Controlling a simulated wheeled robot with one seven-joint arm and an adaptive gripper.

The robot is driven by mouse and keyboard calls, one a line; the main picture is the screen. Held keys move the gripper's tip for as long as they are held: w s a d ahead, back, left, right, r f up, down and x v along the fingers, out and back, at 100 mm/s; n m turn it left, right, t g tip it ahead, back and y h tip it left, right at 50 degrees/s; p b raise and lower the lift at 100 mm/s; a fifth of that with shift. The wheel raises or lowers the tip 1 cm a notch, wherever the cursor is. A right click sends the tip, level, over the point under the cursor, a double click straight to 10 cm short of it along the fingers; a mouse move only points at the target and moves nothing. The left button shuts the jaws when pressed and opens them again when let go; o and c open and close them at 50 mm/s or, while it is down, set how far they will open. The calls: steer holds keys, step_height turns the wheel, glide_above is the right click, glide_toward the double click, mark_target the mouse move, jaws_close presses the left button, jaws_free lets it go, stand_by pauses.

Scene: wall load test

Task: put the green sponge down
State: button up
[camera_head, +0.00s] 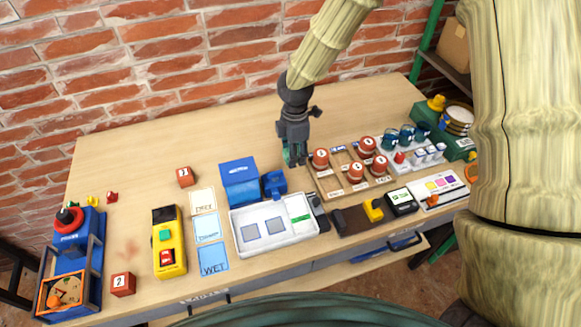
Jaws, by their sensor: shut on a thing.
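My gripper (295,158) points down over the middle of the table, behind the white tray and left of the wooden rack. It is shut on a small green thing, which I take to be the green sponge (287,155). Most of the sponge is hidden by the fingers. I cannot tell whether it touches the table.
The white tray (240,242) has grey squares and a green-marked label. A blue box (239,178) stands left of the gripper. The wooden rack (324,183) holds red-brown round pieces. Cards (208,228) lie left of the tray. The table's back (225,125) is clear.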

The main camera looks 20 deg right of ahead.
mark_target(295, 179)
steer(key=f, duration=0.1)
steer(key=s+f, duration=0.1)
steer(key=shift+s+f+p, duration=0.3)
steer(key=shift+p, duration=0.05)
steer(key=shift+w+f, duration=0.4)
steer(key=shift+f, duration=0.25)
steer(key=shift+w+f, duration=0.4)
steer(key=shift+f, duration=0.2)
steer(key=shift+s+f+p, duration=0.3)
steer(key=shift+s+f, duration=0.05)
steer(key=shift+s, duration=0.05)
steer(key=f, duration=0.3)
steer(key=shift+w+p, duration=0.2)
steer(key=shift+p, duration=0.1)
steer(key=shift+s+r, duration=0.15)
steer(key=shift+s, duration=0.05)
steer(key=shift+f, duration=0.3)
steer(key=o, duration=1)
steer(key=shift+o, duration=0.4)
steer(key=shift+f, duration=0.15)
